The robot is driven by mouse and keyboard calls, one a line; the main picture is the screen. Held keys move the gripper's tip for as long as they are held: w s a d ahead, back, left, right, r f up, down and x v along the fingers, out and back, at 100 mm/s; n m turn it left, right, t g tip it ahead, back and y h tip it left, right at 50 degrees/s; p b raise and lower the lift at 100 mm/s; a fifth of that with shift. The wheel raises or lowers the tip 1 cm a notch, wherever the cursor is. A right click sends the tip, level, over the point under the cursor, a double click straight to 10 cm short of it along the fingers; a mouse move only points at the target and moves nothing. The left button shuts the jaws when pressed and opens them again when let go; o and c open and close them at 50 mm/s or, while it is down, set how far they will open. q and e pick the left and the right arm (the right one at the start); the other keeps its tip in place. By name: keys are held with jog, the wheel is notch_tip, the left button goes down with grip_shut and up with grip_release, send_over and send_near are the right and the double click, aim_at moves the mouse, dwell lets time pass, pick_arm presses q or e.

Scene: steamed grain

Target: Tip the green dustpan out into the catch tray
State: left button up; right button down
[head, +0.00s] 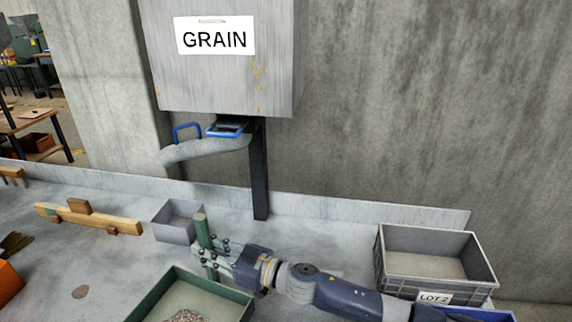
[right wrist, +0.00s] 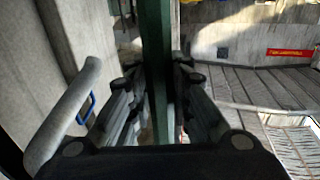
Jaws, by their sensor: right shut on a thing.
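The green dustpan (head: 240,293) is at the bottom of the head view, cut off by the frame edge. Its pale floor carries a small heap of grain (head: 187,316). A green upright handle (head: 203,229) rises at its back edge; the joint is hidden behind my fingers. My right gripper (head: 213,262) is shut around this handle. In the right wrist view the green bar (right wrist: 154,60) stands between the two fingers. A small open grey tray (head: 172,233) stands behind and left of the handle; I cannot tell if it is the catch tray. My left gripper is out of view.
A grey LOT 2 crate (head: 385,258) stands to the right, by a blue-edged bin (head: 490,313). The GRAIN hopper (head: 215,75) hangs above, with a grey spout (head: 205,151) and a black post (head: 260,175). Wooden pieces (head: 90,218) and an orange box (head: 8,283) lie left.

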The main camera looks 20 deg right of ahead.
jog(key=w+d+r+n+g+y, duration=0.2)
jog(key=w+d+g, duration=0.1)
jog(key=w+d, duration=0.65)
jog(key=w+d+r, duration=0.2)
jog(key=d+r, duration=0.2)
jog(key=d, duration=0.4)
jog(key=w+d+r, duration=0.1)
jog(key=d+r, duration=0.4)
jog(key=d, duration=0.3)
jog(key=s+a+r+n+p, duration=0.3)
jog(key=s+a+n+p, duration=0.5)
jog(key=s+p, duration=0.4)
jog(key=shift+s+a+r+p, duration=0.25)
jog(key=shift+s+a+p, duration=0.1)
jog(key=shift+a+p, duration=0.3)
